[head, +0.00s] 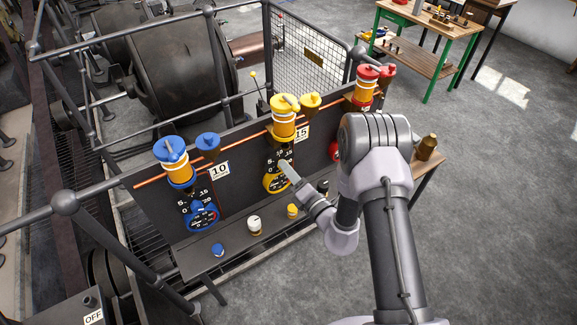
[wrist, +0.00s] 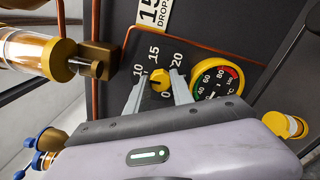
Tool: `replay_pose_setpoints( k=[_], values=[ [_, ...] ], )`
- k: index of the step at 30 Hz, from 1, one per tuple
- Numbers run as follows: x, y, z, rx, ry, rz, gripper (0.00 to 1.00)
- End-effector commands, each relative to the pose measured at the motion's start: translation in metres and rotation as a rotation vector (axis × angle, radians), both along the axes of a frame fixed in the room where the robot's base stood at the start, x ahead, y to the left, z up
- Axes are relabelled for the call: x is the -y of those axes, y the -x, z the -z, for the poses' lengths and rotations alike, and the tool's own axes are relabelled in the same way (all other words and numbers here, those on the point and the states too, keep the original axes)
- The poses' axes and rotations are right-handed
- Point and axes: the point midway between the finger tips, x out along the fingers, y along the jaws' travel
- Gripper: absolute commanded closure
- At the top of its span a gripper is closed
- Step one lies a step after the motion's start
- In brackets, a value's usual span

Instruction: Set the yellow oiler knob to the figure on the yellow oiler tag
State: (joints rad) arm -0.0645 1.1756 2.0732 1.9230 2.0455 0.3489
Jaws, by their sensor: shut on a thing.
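The yellow oiler (head: 284,118) is on the dark panel, with its tag (head: 301,133) reading 15 beside it. The yellow knob (wrist: 160,77) sits amid figures; 0, 10, 15 and 20 show, and the 5 is hidden there. My gripper (wrist: 158,82) has one finger on each side of the knob and is shut on it. I cannot clearly tell which figure the knob points to. In the head view my gripper (head: 285,167) covers the knob.
A yellow-rimmed temperature gauge (wrist: 217,85) is close beside the knob. The blue oiler (head: 176,160), with its tag (head: 219,170) reading 10, is left; the red oiler (head: 365,88) is right. Small capped jars, including a white one (head: 254,224), stand on the ledge below. A railing (head: 150,30) runs behind.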

Motion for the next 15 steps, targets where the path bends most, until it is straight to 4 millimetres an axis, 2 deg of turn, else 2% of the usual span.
replay_pose_setpoints(
  k=[15],
  values=[
    [0.0003, 0.0004, 0.0005, -0.275, -0.403, 0.000, 1.00]
  ],
)
